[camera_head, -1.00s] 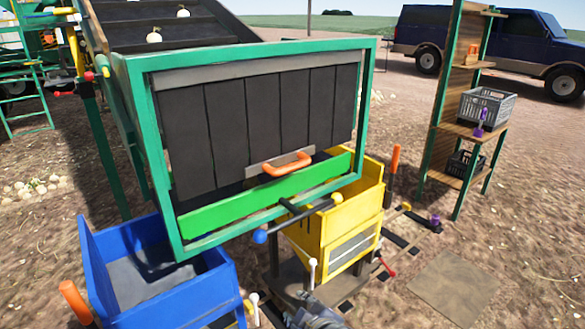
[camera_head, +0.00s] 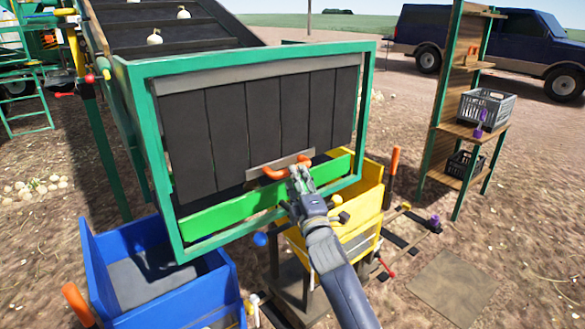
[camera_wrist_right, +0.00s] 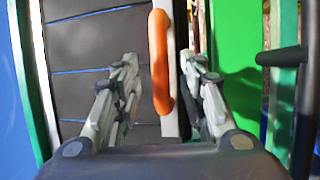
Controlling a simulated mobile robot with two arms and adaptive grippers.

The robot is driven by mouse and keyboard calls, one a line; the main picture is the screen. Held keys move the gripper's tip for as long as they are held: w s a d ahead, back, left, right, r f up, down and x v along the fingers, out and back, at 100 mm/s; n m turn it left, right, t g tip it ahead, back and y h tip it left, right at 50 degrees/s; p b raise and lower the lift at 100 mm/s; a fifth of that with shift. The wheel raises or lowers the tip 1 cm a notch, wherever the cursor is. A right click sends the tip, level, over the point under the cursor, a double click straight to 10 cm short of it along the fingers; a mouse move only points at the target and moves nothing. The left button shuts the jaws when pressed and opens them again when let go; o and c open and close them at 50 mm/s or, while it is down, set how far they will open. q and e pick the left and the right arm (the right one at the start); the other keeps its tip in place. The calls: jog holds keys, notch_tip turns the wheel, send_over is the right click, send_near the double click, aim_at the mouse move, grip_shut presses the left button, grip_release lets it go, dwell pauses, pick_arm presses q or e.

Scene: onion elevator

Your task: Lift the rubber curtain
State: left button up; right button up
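The rubber curtain (camera_head: 250,128) hangs as several dark strips inside the green frame (camera_head: 371,95). An orange handle (camera_head: 277,172) sits on a grey bar at the curtain's lower edge. In the right wrist view, the orange handle (camera_wrist_right: 160,62) lies between the two fingers of my right gripper (camera_wrist_right: 160,85), with gaps on both sides. The gripper is open and not closed on it. My left gripper is not in view.
A green board (camera_head: 225,212) crosses the frame below the curtain. A blue bin (camera_head: 150,290) stands at lower left and a yellow bin (camera_head: 368,195) to the right.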

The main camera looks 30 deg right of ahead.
jog(key=shift+p+x, duration=0.35)
jog(key=shift+x, duration=2.15)
grip_shut()
